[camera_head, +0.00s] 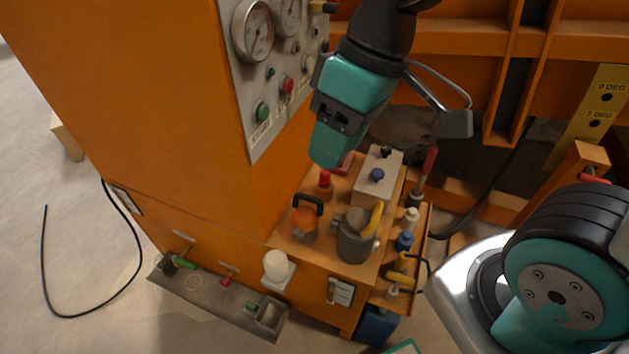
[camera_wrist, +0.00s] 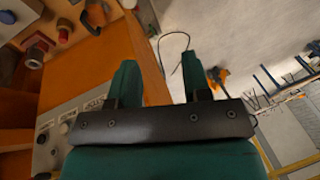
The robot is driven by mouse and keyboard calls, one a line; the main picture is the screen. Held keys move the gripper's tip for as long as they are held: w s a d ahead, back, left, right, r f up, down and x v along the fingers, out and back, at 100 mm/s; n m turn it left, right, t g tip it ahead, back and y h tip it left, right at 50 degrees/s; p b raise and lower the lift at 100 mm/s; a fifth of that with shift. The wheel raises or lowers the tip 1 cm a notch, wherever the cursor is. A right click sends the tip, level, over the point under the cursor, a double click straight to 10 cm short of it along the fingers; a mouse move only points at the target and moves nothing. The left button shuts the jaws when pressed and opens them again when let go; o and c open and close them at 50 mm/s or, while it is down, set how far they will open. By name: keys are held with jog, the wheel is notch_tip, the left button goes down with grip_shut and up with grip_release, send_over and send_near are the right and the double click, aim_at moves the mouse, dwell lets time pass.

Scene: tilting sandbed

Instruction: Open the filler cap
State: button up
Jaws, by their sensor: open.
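An orange round cap with a black loop handle (camera_head: 304,222) sits on the orange ledge. It looks most like the filler cap, though I cannot be sure. It shows at the upper left in the wrist view (camera_wrist: 35,56), outside the jaws. Beside it is a grey pot with a yellow handle (camera_head: 352,243). A small red knob (camera_head: 324,187) stands just behind the cap. My gripper (camera_head: 328,155) is above and behind these, in front of the gauge panel. In the wrist view my gripper (camera_wrist: 160,75) is open, with nothing between its fingers.
The orange cabinet with its gauge panel (camera_head: 278,95) rises left of my gripper. A grey box with a blue knob (camera_head: 372,184) stands right of the red knob. Several small bottles and tools line the ledge's right edge. A low tray (camera_head: 212,303) juts out at the front.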

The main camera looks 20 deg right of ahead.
jog(key=w+d+f+h+p, duration=0.1)
jog(key=w+f, duration=0.2)
jog(key=w, duration=0.4)
jog(key=w+d+f+p, duration=0.1)
jog(key=w+d+f, duration=0.15)
jog(key=w, duration=0.45)
jog(key=n+g+h, duration=0.1)
jog(key=n, duration=0.1)
send_near(311, 197)
jog(key=shift+g, duration=0.3)
jog(key=p+x, duration=0.1)
jog(key=x, duration=0.1)
jog(key=p+x, duration=0.1)
jog(key=x, duration=0.2)
jog(key=p+x, duration=0.1)
jog(key=x, duration=0.2)
jog(key=shift+w, duration=0.3)
jog(key=shift+f, duration=0.6)
grip_shut()
